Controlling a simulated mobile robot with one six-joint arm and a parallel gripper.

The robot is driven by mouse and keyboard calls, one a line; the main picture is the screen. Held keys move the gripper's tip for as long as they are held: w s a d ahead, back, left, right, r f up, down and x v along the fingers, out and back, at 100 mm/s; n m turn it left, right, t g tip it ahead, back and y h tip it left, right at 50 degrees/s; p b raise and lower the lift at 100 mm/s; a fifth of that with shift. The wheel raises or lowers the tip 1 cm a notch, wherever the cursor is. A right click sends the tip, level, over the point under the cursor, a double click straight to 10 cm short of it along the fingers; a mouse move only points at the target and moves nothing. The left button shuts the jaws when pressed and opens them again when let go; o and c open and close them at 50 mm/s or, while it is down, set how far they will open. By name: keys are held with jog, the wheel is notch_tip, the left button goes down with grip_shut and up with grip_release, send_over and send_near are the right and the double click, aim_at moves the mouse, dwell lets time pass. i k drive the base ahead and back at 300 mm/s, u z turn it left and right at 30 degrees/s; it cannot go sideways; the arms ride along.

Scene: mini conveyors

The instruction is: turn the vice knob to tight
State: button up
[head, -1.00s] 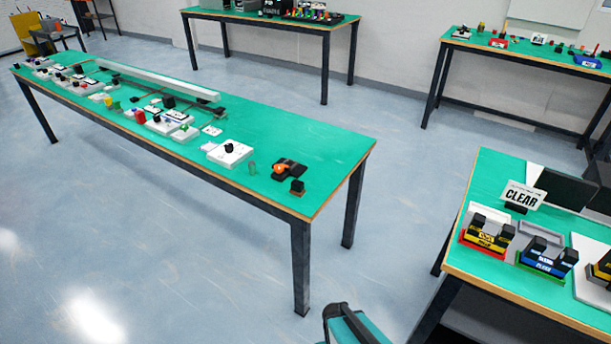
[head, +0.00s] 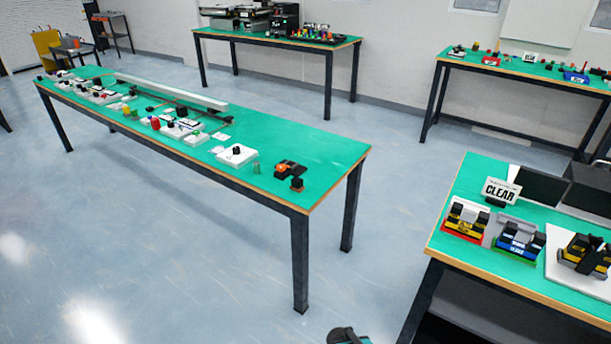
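I cannot tell for certain which thing is the vice knob. A white plate with a black knob (head: 237,153) lies near the right end of the long green table. On the right table stand several small clamp-like blocks: a yellow and black one (head: 466,217) on a red base, a blue and black one (head: 519,240) on a green base, and a black and yellow one (head: 584,255) on a white plate. Any knob setting is too small to read. My gripper is not clearly in view; only a dark and teal part, likely of my arm, shows at the bottom edge.
The long green table (head: 322,149) holds many small devices and a grey rail (head: 170,92). A "CLEAR" sign (head: 501,191) stands on the right table (head: 455,189). Two more tables stand at the back wall. The floor between the long table and right table is open.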

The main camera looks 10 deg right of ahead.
aim_at(281, 167)
jog(key=z, duration=0.15)
jog(key=k, duration=0.15)
jog(key=u, duration=0.25)
jog(key=i, duration=0.95)
jog(key=z, duration=0.25)
jog(key=k, duration=0.15)
jog(key=z, duration=0.95)
